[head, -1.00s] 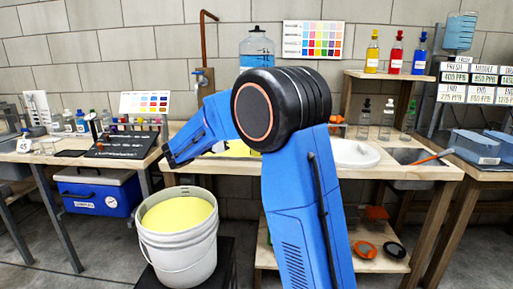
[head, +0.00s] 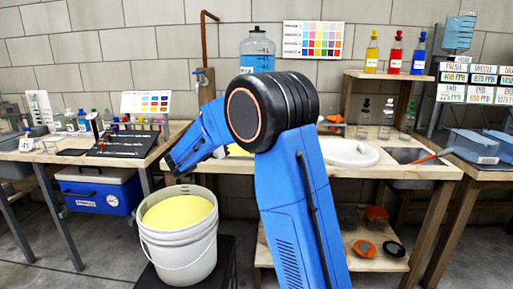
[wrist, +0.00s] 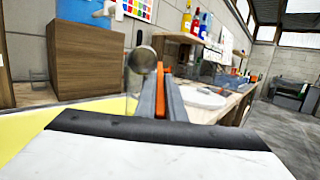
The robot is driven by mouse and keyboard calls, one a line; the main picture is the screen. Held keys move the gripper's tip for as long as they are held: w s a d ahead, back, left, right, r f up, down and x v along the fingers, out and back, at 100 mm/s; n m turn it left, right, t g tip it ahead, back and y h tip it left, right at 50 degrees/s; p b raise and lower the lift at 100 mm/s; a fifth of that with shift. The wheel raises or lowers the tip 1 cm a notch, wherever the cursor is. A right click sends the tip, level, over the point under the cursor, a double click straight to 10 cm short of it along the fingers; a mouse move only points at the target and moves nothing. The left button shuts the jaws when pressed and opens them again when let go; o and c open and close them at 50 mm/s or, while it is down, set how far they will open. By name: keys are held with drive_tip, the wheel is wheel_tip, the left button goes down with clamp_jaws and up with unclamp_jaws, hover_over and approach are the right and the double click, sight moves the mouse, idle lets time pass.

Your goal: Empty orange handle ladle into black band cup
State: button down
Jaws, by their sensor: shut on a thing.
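My gripper (head: 172,166) is above the back left rim of a white bucket (head: 178,252) of pale yellow liquid (head: 178,213) in the head view. In the wrist view my gripper (wrist: 161,100) is shut on an orange handle (wrist: 160,78), which I take to be the ladle's. A clear round-ended piece (wrist: 142,62) shows beside the fingers; I cannot tell whether it is the ladle's bowl or what it holds. The ladle cannot be made out in the head view. I cannot pick out a cup with a black band in either view.
The wooden bench (head: 425,172) behind the bucket carries a white basin (head: 350,153) and glass bottles. A blue cooler (head: 98,193) sits under the left bench. A blue-filled jug (head: 257,50) stands high at the back. Open floor lies left of the bucket.

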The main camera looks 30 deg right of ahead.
drive_tip(key=shift+f+t+h+p, duration=0.3)
drive_tip(key=shift+f+h+p, duration=0.1)
drive_tip(key=shift+f+h, duration=1)
idle(0.9)
